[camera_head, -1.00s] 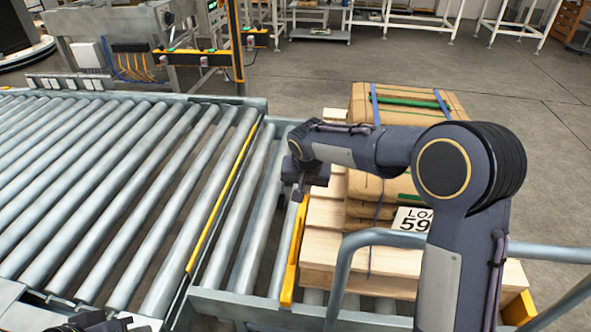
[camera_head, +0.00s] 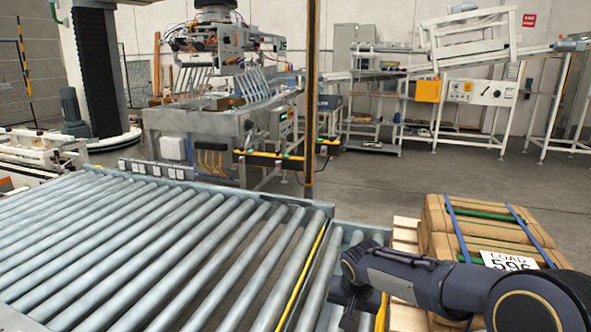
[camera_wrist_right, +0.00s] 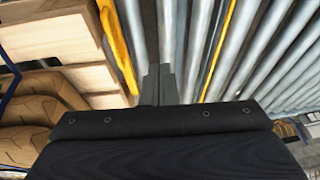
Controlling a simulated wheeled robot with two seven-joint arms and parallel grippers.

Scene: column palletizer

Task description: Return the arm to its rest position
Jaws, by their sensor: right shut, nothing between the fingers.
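My right arm comes in from the lower right of the head view. Its gripper (camera_head: 346,320) hangs down over the rollers beside the load, partly cut off by the lower edge. In the right wrist view the fingers (camera_wrist_right: 160,84) are together with nothing between them, above the rollers. My left gripper is not in view.
A strapped stack of brown sacks (camera_head: 485,228) with a load label (camera_head: 508,261) sits on a wooden pallet (camera_wrist_right: 50,38) at the right. A wide roller conveyor (camera_head: 150,245) fills the left. A yellow-black post (camera_head: 311,110) rises behind it. Machinery stands at the back.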

